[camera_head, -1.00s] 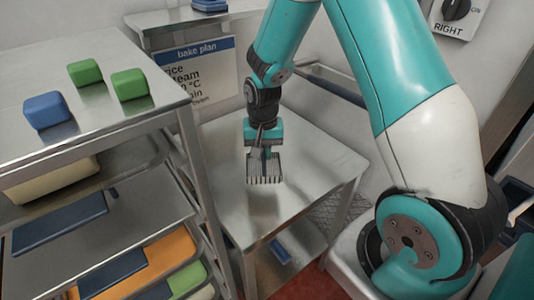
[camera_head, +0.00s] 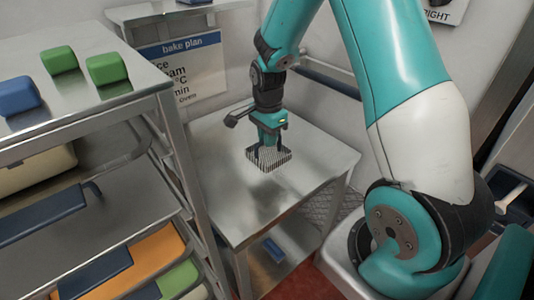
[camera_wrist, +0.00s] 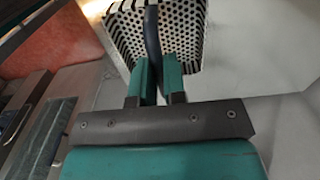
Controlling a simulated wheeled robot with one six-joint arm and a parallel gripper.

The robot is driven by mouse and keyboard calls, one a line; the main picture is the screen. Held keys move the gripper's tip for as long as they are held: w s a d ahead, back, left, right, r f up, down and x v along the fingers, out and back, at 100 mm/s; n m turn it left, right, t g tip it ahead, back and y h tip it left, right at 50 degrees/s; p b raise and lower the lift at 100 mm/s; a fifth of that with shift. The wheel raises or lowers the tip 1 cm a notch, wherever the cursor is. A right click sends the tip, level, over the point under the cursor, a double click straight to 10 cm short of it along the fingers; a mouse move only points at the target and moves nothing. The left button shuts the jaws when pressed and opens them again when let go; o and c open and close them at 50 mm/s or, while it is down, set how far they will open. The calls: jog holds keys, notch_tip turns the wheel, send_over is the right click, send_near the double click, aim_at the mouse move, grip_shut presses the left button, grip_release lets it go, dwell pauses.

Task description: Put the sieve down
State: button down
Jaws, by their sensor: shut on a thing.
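The sieve (camera_head: 268,159) is a shallow, square, perforated metal basket with a dark upright handle. My gripper (camera_head: 269,147) is shut on the sieve's handle and points down over the steel table (camera_head: 225,195). In the wrist view, the two green fingers of my gripper (camera_wrist: 157,78) close around the dark handle, and the perforated sieve (camera_wrist: 190,30) lies beyond them. The sieve appears roughly level over the middle of the table. I cannot tell whether its underside touches the tabletop.
A steel rack (camera_head: 150,92) on the left carries two green blocks and a blue block (camera_head: 17,96) on top, with trays below. A bake plan sign (camera_head: 184,65) hangs on the back wall. The tabletop around the sieve is clear. A blue item (camera_head: 272,250) lies on the lower shelf.

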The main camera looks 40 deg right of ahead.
aim_at(268, 157)
jog(key=shift+f+p, duration=0.45)
jog(key=shift+f, duration=3.1)
jog(key=shift+f, duration=0.1)
jog(key=shift+f, duration=0.15)
jog(key=c, duration=1.2)
grip_release()
jog(key=shift+r, duration=0.2)
